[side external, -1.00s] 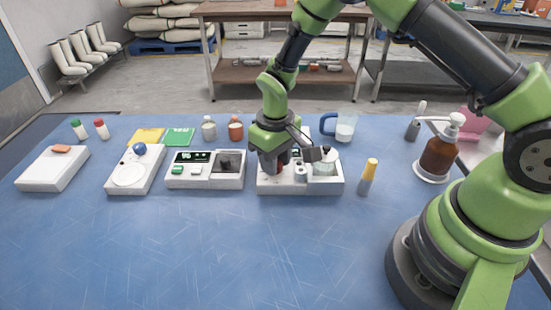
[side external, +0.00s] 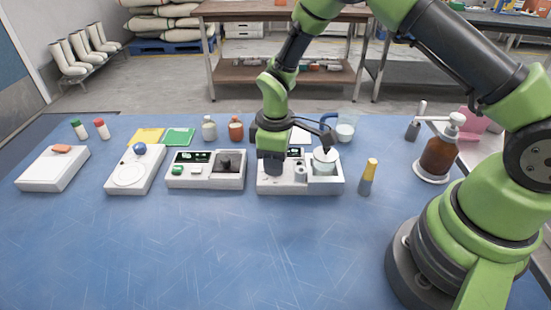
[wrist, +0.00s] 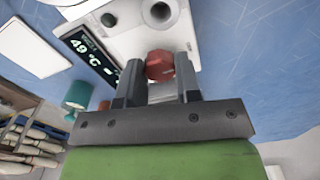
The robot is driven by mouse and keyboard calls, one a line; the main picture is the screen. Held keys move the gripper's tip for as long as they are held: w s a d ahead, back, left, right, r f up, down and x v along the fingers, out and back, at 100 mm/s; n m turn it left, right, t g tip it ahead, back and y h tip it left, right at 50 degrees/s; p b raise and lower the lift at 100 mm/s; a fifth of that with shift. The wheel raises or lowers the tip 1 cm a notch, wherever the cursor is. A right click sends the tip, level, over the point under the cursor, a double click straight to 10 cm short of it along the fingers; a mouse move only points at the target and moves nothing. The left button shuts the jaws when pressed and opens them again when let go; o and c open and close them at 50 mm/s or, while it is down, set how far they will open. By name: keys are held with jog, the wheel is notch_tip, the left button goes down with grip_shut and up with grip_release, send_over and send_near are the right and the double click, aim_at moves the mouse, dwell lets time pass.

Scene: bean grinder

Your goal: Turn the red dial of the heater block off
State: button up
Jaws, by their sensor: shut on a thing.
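The heater block (side external: 300,188) is a white unit at the middle right of the table in the side external view. It also shows in the wrist view (wrist: 125,30), with a display (wrist: 88,52) reading about 49 °C. The red dial (wrist: 159,66) sits between my fingertips in the wrist view. My gripper (wrist: 160,72) is shut on it, one finger on each side. In the side external view my gripper (side external: 272,168) points down over the left part of the block and hides the dial.
A glass vessel (side external: 325,162) stands on the block's right side. A yellow-topped tool (side external: 368,177) stands to its right, and a white device with a display (side external: 205,178) to its left. A blue-handled jug (side external: 345,128) is behind. The front of the table is clear.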

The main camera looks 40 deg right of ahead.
dwell(0.3)
jog(key=o, duration=0.9)
notch_tip(320, 180, up, 10)
jog(key=s+d+r+m+t+y, duration=0.1)
jog(key=s+r+m+t, duration=0.35)
jog(key=r, duration=0.85)
jog(key=s+r+m+t, duration=0.1)
jog(key=s+m, duration=0.1)
jog(key=s, duration=0.3)
jog(key=s+r+m, duration=0.2)
jog(key=s, duration=0.3)
jog(key=s+r+m+t+y, duration=0.1)
jog(key=s+m, duration=0.1)
jog(key=s, duration=0.3)
jog(key=shift+s+d+r+t, duration=0.15)
jog(key=shift+s+t, duration=0.1)
jog(key=shift+t, duration=0.1)
